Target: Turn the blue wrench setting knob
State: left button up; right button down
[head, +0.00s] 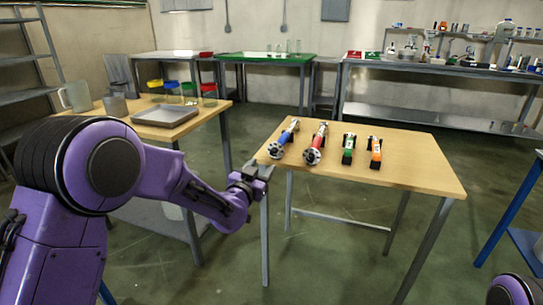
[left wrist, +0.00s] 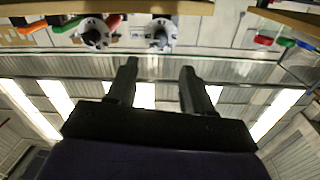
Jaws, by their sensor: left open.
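The blue wrench (head: 285,138) lies at the left end of a row of tools on the wooden table. Its pale round setting knob (head: 275,151) faces the table's near left edge. In the left wrist view, which is upside down, this knob (left wrist: 160,36) hangs past the fingertips, with the blue handle mostly hidden. My left gripper (head: 260,171) is open and empty at the table's near left corner, short of the knob and apart from it. Its two fingers (left wrist: 159,72) point toward the knob in the wrist view. My right gripper is not in view.
A red wrench (head: 317,142) with a similar knob lies close beside the blue one. Green (head: 348,148) and orange (head: 375,151) tools lie further right. The right part of the wooden table (head: 425,165) is clear. A side table with a metal tray (head: 165,116) stands at left.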

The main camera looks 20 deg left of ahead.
aim_at(273, 154)
pick_arm(q)
jog(key=w, duration=0.9)
jog(key=shift+w+d+f, duration=0.15)
jog(key=shift+d+f, duration=0.05)
jog(key=shift+d, duration=0.05)
grip_shut()
